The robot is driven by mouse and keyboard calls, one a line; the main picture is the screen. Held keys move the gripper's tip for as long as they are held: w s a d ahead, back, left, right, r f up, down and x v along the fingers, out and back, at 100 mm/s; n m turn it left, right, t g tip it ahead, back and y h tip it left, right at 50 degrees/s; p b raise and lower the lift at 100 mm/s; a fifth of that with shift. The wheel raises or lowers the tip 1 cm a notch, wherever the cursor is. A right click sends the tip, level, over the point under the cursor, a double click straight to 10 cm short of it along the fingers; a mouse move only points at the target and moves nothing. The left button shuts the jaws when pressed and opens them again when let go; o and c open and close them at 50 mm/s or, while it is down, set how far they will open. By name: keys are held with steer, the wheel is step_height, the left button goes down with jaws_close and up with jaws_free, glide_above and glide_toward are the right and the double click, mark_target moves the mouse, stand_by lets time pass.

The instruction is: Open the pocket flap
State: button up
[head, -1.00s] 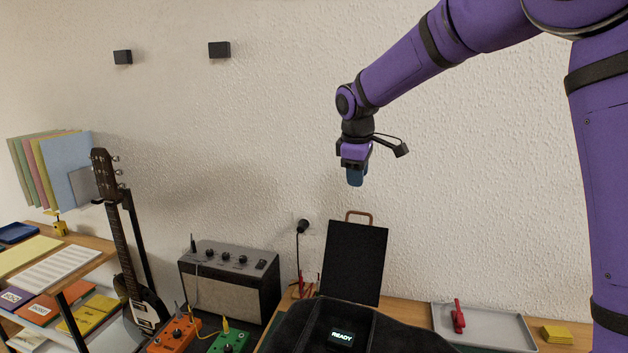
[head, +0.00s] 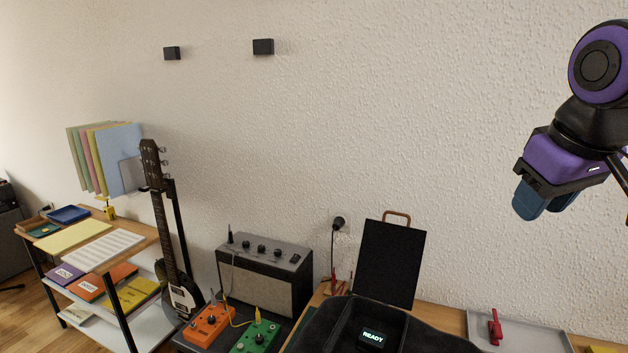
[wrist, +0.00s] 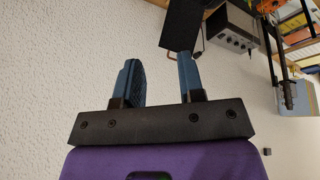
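A black padded case (head: 430,340) lies on the wooden desk at the bottom of the head view. A compartment in it holds a small device (head: 372,338) with a lit "READY" screen. A black panel (head: 390,262) with a brown loop handle (head: 397,215) stands nearly upright behind the compartment, like a raised flap; I cannot tell if it is the pocket flap. The panel also shows in the wrist view (wrist: 180,28). My gripper (head: 543,205) is high at the right, well away from the panel. In the wrist view its blue fingers (wrist: 157,62) are apart and empty.
A grey tray (head: 545,338) with a red clamp-like item (head: 495,327) is right of the case. An amplifier (head: 265,280), pedals (head: 207,325), a guitar (head: 165,235) and a shelf desk (head: 140,238) stand left. The air before the wall is clear.

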steer(key=s+d+f+m, duration=0.1)
steer(key=s+f+m, duration=0.2)
steer(key=s, duration=0.5)
steer(key=w+a+r+n, duration=0.1)
steer(key=w+r+n, duration=0.3)
steer(key=w, duration=0.8)
steer(key=n+g, duration=0.3)
steer(key=n, duration=0.6)
glide_above(399, 214)
steer(key=s, duration=0.1)
step_height(399, 214, down, 12)
steer(key=f, duration=0.6)
steer(key=w+f, duration=0.1)
steer(key=f, duration=0.2)
steer(key=shift+w+f, duration=0.1)
steer(key=shift+f, duration=0.3)
steer(key=shift+c, duration=0.2)
jaws_close()
